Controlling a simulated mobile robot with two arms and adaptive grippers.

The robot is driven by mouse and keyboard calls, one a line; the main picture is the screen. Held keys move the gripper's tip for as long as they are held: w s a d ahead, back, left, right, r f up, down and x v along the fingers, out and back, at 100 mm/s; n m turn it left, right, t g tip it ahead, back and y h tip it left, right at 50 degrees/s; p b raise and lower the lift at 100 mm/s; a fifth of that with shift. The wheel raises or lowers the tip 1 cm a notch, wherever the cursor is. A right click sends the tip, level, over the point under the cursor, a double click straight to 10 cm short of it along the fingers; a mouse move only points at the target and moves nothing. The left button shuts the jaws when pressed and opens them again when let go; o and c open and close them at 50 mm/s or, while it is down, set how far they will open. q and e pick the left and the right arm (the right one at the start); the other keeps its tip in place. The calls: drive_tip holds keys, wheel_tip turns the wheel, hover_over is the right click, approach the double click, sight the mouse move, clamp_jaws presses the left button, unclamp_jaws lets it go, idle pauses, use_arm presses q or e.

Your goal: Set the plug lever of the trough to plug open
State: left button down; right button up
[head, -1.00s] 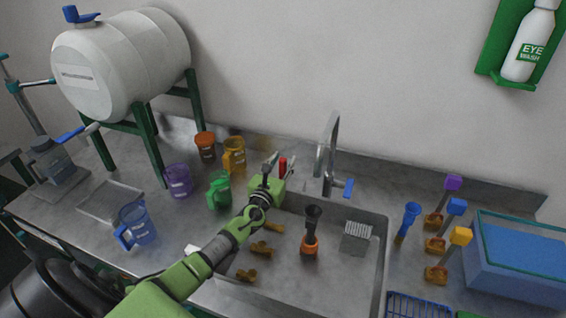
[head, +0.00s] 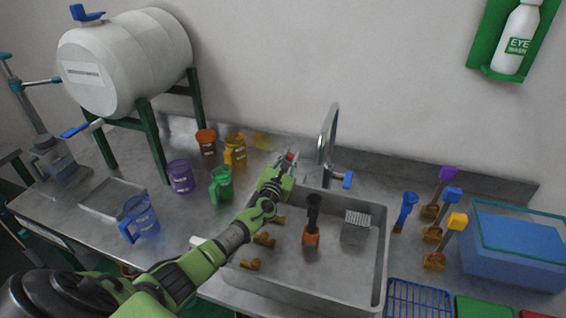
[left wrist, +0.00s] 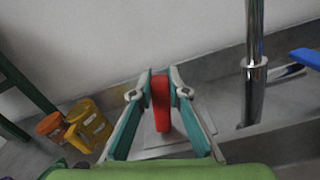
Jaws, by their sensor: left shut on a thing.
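The plug lever is a red upright handle (left wrist: 161,103) in the left wrist view, rising from a pale square plate (left wrist: 178,137) behind the sink. Only its small red top (head: 290,156) shows in the head view. My left gripper (left wrist: 161,84) is shut on the lever, with one finger on each side of it; it also shows in the head view (head: 284,160). The lever looks nearly upright. The trough is the grey sink (head: 377,262) in the counter. My right gripper is in neither view.
The chrome faucet (head: 328,140) with its blue handle (head: 347,180) stands close to the right of the lever. Orange (head: 206,142) and yellow (head: 235,150) containers stand to the left. An orange-and-black tool (head: 312,225) and a metal rack (head: 356,226) are in the sink.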

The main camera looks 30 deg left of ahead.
use_arm(q)
drive_tip(key=shift+w+d+m, duration=0.1)
drive_tip(key=shift+d+m, duration=0.25)
drive_tip(key=shift+m, duration=0.15)
drive_tip(key=shift+d+f+m, duration=0.15)
drive_tip(key=shift+d+m, duration=0.05)
drive_tip(key=shift+m, duration=0.2)
drive_tip(key=shift+w+d+f+m+p, duration=0.15)
drive_tip(key=shift+d+f+m, duration=0.15)
drive_tip(key=shift+m, duration=0.3)
drive_tip(key=shift+w+d+f+m+p, duration=0.15)
drive_tip(key=shift+d+m, duration=0.25)
drive_tip(key=shift+m, duration=0.2)
drive_tip(key=shift+d+f+m, duration=0.3)
drive_tip(key=shift+m, duration=0.3)
drive_tip(key=shift+d+f+m, duration=0.25)
drive_tip(key=shift+f+m, duration=0.05)
drive_tip(key=shift+m, duration=0.3)
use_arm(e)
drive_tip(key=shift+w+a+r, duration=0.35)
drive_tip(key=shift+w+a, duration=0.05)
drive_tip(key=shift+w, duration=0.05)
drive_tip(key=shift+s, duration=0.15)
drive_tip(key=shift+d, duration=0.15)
use_arm(q)
drive_tip(key=c, duration=1.9)
unclamp_jaws()
drive_tip(key=shift+w+f, duration=0.1)
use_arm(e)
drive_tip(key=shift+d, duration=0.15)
